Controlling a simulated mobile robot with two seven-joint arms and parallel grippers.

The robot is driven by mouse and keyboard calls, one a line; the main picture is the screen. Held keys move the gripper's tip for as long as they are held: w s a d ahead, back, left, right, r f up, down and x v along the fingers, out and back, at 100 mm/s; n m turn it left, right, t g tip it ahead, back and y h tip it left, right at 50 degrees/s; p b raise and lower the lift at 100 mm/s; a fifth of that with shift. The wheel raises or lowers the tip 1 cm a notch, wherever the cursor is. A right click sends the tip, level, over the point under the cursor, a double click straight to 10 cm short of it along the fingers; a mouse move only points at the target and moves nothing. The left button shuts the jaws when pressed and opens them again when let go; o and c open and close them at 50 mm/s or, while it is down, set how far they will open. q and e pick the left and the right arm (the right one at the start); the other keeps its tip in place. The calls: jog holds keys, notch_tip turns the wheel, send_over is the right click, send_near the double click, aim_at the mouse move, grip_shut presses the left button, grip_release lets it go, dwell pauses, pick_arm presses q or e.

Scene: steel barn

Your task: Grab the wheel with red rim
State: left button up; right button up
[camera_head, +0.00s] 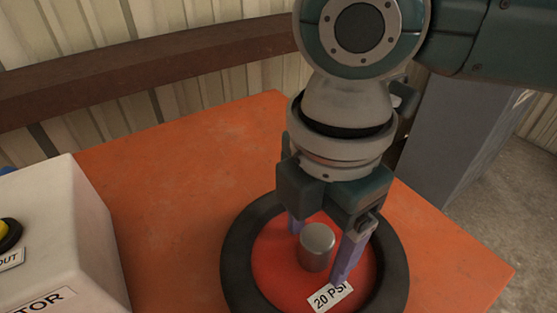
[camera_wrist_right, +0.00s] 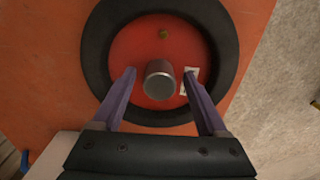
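The wheel with the red rim lies flat on the orange table, with a black tyre (camera_head: 238,268), a red disc (camera_head: 275,265) and a "20 PSI" label (camera_head: 330,296). A grey metal hub knob (camera_head: 317,247) stands up from its middle. My right gripper (camera_head: 320,252) points down over the wheel, open, with one purple finger on each side of the knob. The right wrist view shows the knob (camera_wrist_right: 159,79) between the spread fingers, with gaps on both sides. The fingertips are close to the red disc; contact cannot be told. My left gripper is in neither view.
The orange table (camera_head: 170,170) is clear around the wheel. A white box (camera_head: 60,240) with a yellow button (camera_head: 5,229) stands on the left. A brown beam (camera_head: 150,80) runs along the corrugated wall behind. A grey post (camera_head: 455,130) rises beyond the table's right side.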

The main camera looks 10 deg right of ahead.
grip_shut()
dwell(0.4)
jog(key=shift+r, duration=0.1)
dwell(0.7)
